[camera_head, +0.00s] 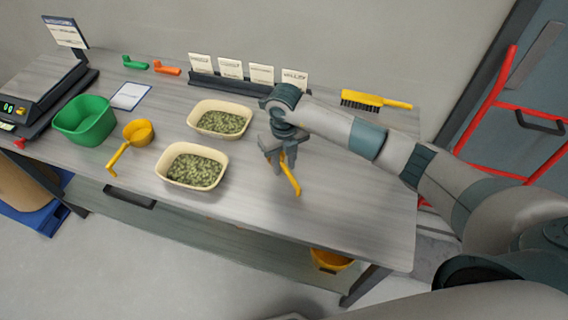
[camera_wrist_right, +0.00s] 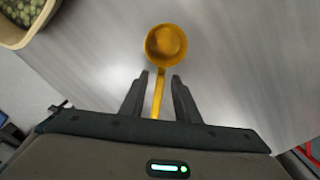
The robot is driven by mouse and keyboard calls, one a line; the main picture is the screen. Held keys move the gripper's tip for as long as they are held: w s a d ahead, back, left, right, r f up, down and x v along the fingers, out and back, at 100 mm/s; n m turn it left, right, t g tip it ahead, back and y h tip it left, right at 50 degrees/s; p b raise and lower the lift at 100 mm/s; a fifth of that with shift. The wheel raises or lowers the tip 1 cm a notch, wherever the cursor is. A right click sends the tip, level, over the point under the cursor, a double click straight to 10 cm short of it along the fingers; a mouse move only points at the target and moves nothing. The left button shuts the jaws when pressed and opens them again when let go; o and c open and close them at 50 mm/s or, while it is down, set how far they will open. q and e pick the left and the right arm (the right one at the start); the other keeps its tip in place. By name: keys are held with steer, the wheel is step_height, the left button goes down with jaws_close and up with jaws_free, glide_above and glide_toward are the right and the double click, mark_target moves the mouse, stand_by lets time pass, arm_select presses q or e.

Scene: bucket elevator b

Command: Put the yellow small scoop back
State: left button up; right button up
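The small yellow scoop (camera_head: 292,182) lies on the table under my right gripper (camera_head: 276,167); in the head view only its handle shows clearly, the rest being hidden by the gripper. The right wrist view shows its round bowl (camera_wrist_right: 166,44) beyond the fingertips, with the handle running back between the fingers. My right gripper (camera_wrist_right: 160,82) is open, one finger on each side of the handle, with a gap visible on both sides. A larger yellow scoop (camera_head: 139,132) lies at the left, next to a green container. My left gripper is not in view.
Two cream tubs (camera_head: 190,147) (camera_head: 220,104) of green pellets stand left of my right gripper. A green container (camera_head: 86,121) and a scale (camera_head: 38,88) are at left. A card rack (camera_head: 246,87) and yellow brush (camera_head: 374,101) are at the back. The right table end is clear.

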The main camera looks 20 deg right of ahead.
mark_target(284, 165)
step_height(284, 165, up, 12)
steer(key=b, duration=0.4)
steer(key=shift+f, duration=0.2)
